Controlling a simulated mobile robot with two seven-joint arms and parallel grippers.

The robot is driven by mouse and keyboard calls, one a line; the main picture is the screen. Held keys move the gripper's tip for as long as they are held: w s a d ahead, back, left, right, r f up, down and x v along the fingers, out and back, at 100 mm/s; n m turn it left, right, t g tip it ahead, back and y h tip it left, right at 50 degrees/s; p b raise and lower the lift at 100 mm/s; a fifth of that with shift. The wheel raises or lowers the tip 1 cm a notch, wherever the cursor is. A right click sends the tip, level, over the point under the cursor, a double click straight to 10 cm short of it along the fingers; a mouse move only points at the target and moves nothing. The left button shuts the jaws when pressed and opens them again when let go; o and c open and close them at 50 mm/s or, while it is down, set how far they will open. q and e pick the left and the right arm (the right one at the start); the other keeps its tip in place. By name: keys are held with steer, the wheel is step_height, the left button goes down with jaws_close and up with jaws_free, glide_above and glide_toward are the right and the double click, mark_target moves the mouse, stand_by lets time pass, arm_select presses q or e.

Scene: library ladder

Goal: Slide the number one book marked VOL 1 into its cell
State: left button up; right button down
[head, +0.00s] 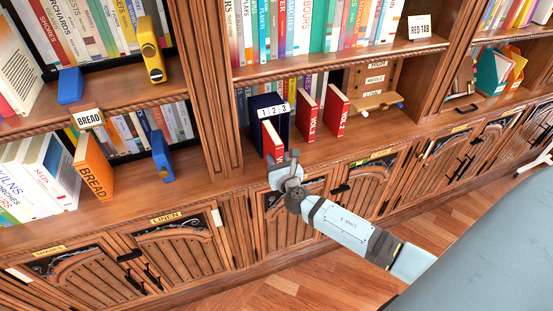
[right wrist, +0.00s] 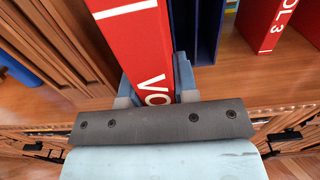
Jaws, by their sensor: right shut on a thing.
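The red VOL 1 book (head: 271,143) stands upright at the front of the dark blue case (head: 257,103), which has cells labelled 1, 2, 3. The book lines up with the left side of the case; I cannot tell how far it is inside cell 1. My right gripper (head: 280,163) is shut on the book's lower spine. In the right wrist view the book (right wrist: 135,40) sits between both fingers (right wrist: 156,92), its lettering partly hidden, with dark blue dividers (right wrist: 209,30) just right of it. My left gripper is not in view.
Red books VOL 3 (head: 306,118) and VOL 2 (head: 335,115) stand on the shelf right of the case. VOL 3 also shows in the right wrist view (right wrist: 264,22). A wooden upright (head: 212,90) is left of the case. An orange BREAD book (head: 93,168) stands farther left.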

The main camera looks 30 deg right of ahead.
steer(key=shift+b+x, duration=0.7)
steer(key=shift+x, duration=3.2)
steer(key=c, duration=0.8)
jaws_free()
steer(key=v, duration=1.3)
steer(key=shift+s+b, duration=0.4)
